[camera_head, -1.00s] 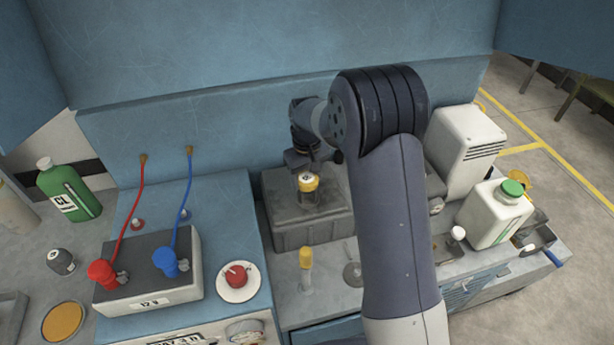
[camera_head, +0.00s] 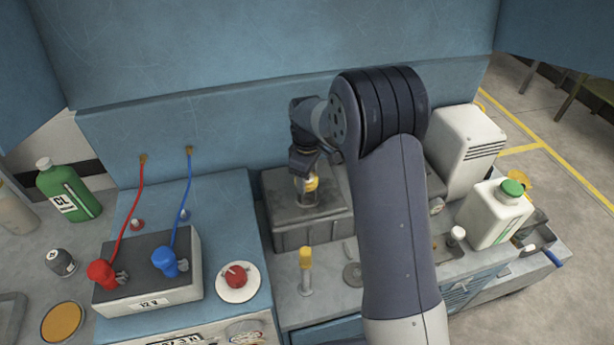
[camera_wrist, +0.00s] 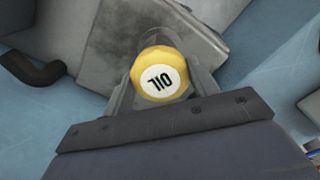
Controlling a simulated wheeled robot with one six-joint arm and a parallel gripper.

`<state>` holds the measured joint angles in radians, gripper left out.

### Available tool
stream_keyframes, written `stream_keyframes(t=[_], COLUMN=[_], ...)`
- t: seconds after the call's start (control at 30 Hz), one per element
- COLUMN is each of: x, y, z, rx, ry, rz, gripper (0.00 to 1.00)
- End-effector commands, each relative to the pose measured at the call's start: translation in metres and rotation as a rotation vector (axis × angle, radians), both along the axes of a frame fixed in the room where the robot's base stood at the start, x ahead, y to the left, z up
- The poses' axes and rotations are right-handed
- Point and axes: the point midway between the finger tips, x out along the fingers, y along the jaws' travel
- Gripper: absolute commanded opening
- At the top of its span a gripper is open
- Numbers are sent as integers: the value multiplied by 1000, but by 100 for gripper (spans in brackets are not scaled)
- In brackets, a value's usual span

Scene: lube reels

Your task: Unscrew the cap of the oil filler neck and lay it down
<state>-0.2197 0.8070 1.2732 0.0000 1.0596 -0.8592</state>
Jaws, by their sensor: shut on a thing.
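The yellow oil cap (camera_wrist: 160,75) with a white top marked OIL sits between the two fingers of my gripper (camera_wrist: 160,88) in the wrist view. My gripper (camera_head: 307,180) is shut on it. In the head view the yellow cap (camera_head: 312,184) shows partly behind the gripper, above the filler neck (camera_head: 306,199) on the grey engine block (camera_head: 290,235). I cannot tell whether the cap still touches the neck.
A yellow-topped dipstick (camera_head: 306,270) stands in front of the block. A battery (camera_head: 150,275) with red and blue clamps and a red knob (camera_head: 236,274) are at left. A white bottle with a green cap (camera_head: 495,220) stands at right.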

Motion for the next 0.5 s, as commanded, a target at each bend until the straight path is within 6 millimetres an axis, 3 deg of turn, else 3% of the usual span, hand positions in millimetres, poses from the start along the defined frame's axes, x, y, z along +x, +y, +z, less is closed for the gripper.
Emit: stream_keyframes(t=[0.2, 0.5], x=[-1, -2], y=[-1, -1], z=[-3, -4], rx=[-2, -2], ry=[6, 8], rz=[208, 250], gripper=[34, 34])
